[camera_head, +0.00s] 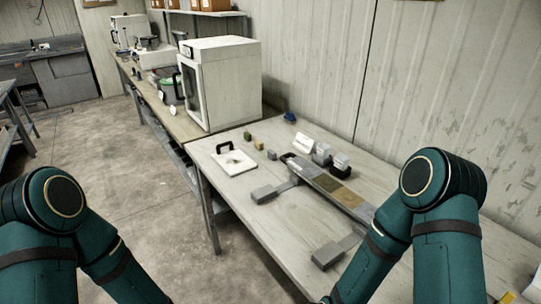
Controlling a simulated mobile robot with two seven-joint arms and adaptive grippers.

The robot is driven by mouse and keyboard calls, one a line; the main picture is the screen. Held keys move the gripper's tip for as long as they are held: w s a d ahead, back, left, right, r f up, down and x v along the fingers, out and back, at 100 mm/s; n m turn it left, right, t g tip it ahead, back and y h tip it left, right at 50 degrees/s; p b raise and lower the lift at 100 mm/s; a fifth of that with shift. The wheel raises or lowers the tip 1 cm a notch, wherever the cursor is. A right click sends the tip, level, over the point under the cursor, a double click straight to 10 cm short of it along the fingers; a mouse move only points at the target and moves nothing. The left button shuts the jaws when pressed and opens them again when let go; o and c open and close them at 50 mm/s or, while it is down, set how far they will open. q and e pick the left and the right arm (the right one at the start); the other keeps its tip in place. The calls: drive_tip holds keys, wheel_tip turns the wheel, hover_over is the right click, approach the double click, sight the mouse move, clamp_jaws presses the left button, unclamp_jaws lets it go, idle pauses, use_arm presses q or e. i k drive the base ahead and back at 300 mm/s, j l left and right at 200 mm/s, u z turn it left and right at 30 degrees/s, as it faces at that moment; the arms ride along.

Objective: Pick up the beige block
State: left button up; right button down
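Several small blocks lie in a row on the near table, left of the long board. The middle one is a tan-beige block (258,145). An olive-green block (247,136) lies behind it, and a greyish-tan block (272,155) lies in front of it. They are small in the head view, so I cannot tell for certain which is the beige one. My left arm is at the lower left and my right arm crosses the table's right side. Both forearms run out of the bottom edge, so neither gripper shows.
The near table (270,235) holds a white plate with a black handle (233,162), a long sectioned board (335,187), grey blocks (264,194) and grey-and-black pieces (322,153). A white cabinet (228,85) stands on the table behind. The floor at left is clear.

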sight(259, 144)
drive_tip(key=i+j, duration=0.4)
drive_tip(key=j, duration=0.15)
drive_tip(key=i+j, duration=0.4)
drive_tip(key=j, duration=0.15)
drive_tip(key=i+j, duration=0.85)
drive_tip(key=j, duration=0.2)
drive_tip(key=i+j, duration=0.4)
drive_tip(key=j, duration=0.15)
drive_tip(key=i+j, duration=0.4)
drive_tip(key=j, duration=0.15)
drive_tip(key=i+j, duration=0.45)
drive_tip(key=j+z, duration=0.1)
drive_tip(key=z, duration=0.35)
drive_tip(key=j+z, duration=0.1)
drive_tip(key=z, duration=0.35)
drive_tip(key=j+z, duration=0.15)
drive_tip(key=z, duration=1.9)
drive_tip(key=i+j, duration=0.05)
drive_tip(key=j, duration=0.05)
